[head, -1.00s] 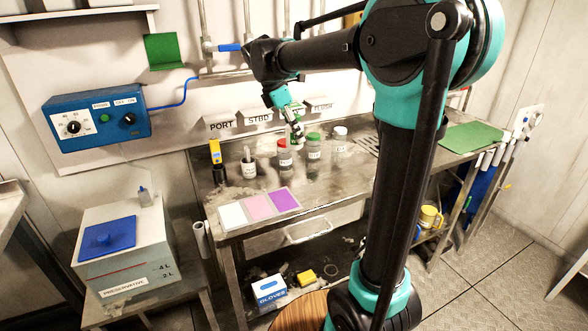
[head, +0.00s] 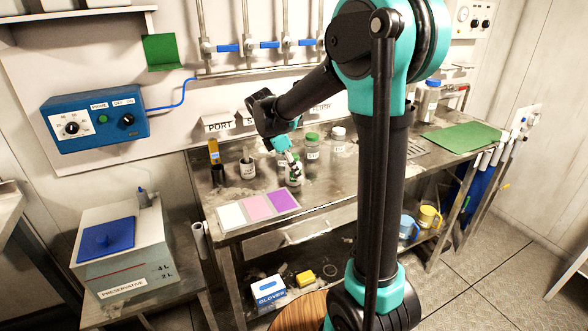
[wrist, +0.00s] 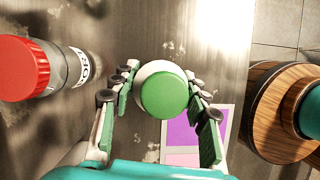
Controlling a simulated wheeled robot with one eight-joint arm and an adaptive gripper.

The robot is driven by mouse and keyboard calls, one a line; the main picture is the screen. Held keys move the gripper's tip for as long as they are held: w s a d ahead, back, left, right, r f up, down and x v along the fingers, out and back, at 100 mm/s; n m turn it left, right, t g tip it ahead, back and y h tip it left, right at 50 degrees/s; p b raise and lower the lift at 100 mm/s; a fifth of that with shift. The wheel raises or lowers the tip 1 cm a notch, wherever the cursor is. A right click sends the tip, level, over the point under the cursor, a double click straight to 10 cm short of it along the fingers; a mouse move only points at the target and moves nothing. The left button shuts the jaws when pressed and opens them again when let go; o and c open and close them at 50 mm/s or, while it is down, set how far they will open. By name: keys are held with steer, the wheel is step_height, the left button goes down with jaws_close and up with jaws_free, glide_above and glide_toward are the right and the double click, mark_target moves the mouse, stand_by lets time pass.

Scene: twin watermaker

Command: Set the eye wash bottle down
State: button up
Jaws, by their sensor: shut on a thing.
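The eye wash bottle has a green cap and a pale body in the wrist view (wrist: 164,95), where I look down on its top. My gripper (wrist: 163,84) is shut around it, one finger on each side. In the head view my gripper (head: 292,170) is low over the steel bench, with the bottle (head: 296,180) mostly hidden by the fingers. It is near the purple square, at about bench height. I cannot tell whether its base touches the bench.
A red-capped jar (wrist: 25,68) is left of my gripper in the wrist view. Green-capped (head: 312,147) and white-capped (head: 338,140) jars stand behind. The bench right of the bottle looks clear.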

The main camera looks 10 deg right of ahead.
steer(key=shift+f, duration=0.15)
steer(key=o, duration=1.3)
